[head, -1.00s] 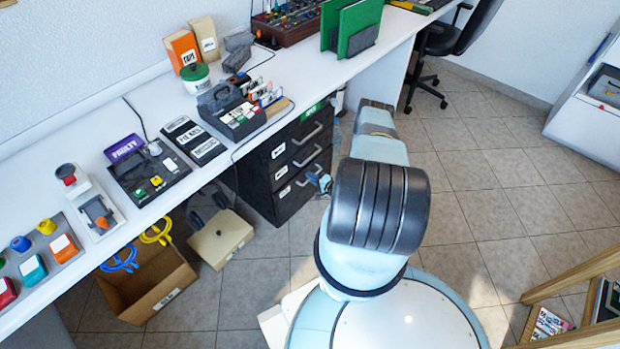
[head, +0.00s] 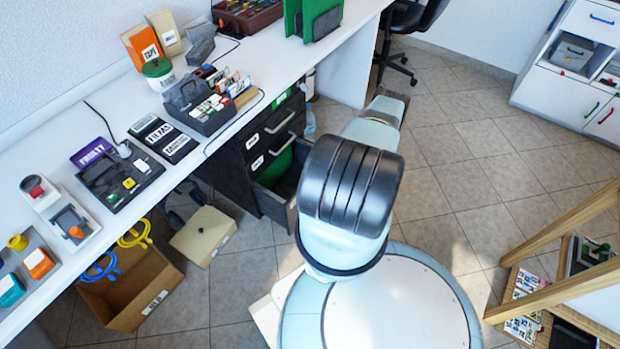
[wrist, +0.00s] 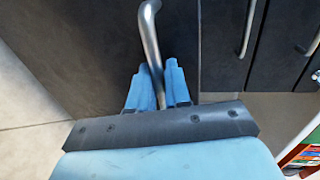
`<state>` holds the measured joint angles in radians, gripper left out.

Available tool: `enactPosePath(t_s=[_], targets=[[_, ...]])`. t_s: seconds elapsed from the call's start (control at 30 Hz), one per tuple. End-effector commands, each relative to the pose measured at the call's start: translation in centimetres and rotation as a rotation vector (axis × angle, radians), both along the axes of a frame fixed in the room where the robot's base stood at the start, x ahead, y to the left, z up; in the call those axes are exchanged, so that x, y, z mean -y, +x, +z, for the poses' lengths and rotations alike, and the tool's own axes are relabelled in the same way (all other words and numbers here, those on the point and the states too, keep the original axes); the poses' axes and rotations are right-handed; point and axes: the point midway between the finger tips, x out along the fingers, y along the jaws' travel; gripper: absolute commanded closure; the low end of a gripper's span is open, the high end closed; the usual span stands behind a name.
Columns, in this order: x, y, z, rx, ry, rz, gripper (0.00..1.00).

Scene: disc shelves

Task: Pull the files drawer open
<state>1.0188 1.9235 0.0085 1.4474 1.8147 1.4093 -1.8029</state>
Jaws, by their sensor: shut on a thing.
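A black drawer cabinet (head: 240,172) stands under the white desk in the head view. Its lowest drawer (head: 287,174) is pulled partly out, and green shows inside it. The drawers above it are closed. The labels are too small to read. In the wrist view, my gripper (wrist: 158,80) is shut on a grey bar handle (wrist: 151,30) on a dark drawer front (wrist: 75,40), with one blue finger on each side of the bar. In the head view my arm hides the gripper and this handle.
A cardboard box (head: 135,290) and a beige case (head: 203,235) sit on the floor left of the cabinet. The white desk (head: 80,205) above carries many items. A wooden frame (head: 560,225) stands at the right. Tiled floor is clear behind my arm.

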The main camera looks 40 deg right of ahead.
Motion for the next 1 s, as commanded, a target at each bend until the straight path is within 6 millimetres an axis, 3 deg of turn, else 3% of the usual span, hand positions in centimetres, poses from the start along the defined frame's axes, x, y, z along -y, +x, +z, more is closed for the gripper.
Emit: enactPosePath(t_s=[0.1, 0.5, 0.7, 1.0], targets=[[0.8, -2.5, -0.3, -0.010, 0.000, -0.003, 1.00], [3.1, -9.1, -0.3, -0.011, 0.000, -0.001, 1.00], [3.9, -11.3, -0.3, -0.011, 0.000, -0.001, 1.00], [4.4, -12.7, -0.4, -0.011, 0.000, 0.001, 1.00]])
